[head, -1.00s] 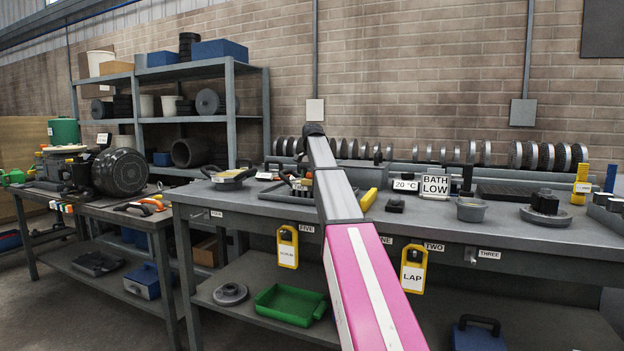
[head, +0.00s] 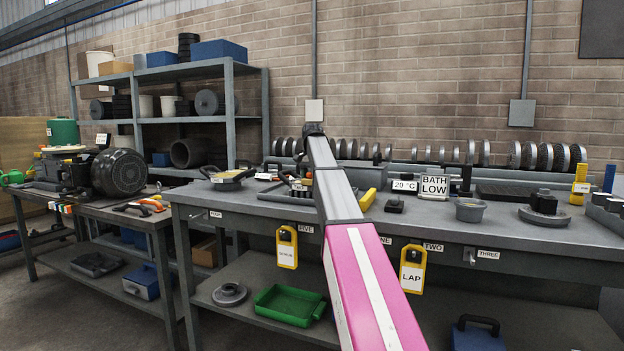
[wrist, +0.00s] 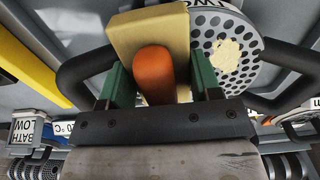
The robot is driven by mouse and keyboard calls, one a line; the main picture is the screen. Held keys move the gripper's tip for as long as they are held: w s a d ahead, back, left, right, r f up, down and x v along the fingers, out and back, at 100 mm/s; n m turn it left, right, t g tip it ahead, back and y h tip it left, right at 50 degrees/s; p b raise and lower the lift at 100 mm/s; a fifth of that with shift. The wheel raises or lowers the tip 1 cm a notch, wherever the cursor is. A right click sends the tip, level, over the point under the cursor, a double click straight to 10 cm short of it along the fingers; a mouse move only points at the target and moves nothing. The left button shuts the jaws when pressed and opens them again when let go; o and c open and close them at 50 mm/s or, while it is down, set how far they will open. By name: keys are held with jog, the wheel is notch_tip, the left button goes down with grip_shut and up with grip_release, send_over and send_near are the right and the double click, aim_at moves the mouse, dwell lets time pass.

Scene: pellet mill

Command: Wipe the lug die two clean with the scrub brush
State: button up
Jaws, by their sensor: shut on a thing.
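My gripper (wrist: 160,85) is shut on the orange handle (wrist: 154,72) of the scrub brush, with one green finger on each side. The brush's tan block (wrist: 150,30) lies over the left part of a grey perforated die (wrist: 205,20) with black lug handles on both sides. A pale, crumbly patch (wrist: 228,58) shows on the die's face right of the brush. A partly cut-off label above appears to read TWO. Whether the bristles touch the die is hidden. In the head view my arm covers most of this spot.
On the bench (head: 430,232) stand a yellow bar (head: 368,199), a BATH LOW sign (head: 434,186), a grey pot (head: 469,209) and a dark die stack (head: 544,208). Another die (head: 228,180) sits left of my arm. Yellow tags hang at the front edge.

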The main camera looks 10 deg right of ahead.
jog(key=shift+w, duration=0.1)
jog(key=shift+w+d, duration=0.1)
jog(key=shift+d, duration=0.1)
dwell(0.4)
jog(key=shift+w+d+r, duration=0.1)
jog(key=shift+w+d, duration=3.2)
jog(key=shift+w, duration=0.25)
jog(key=shift+w+d, duration=0.3)
jog(key=shift+f, duration=0.2)
jog(key=shift+s+a, duration=0.1)
jog(key=shift+s, duration=0.05)
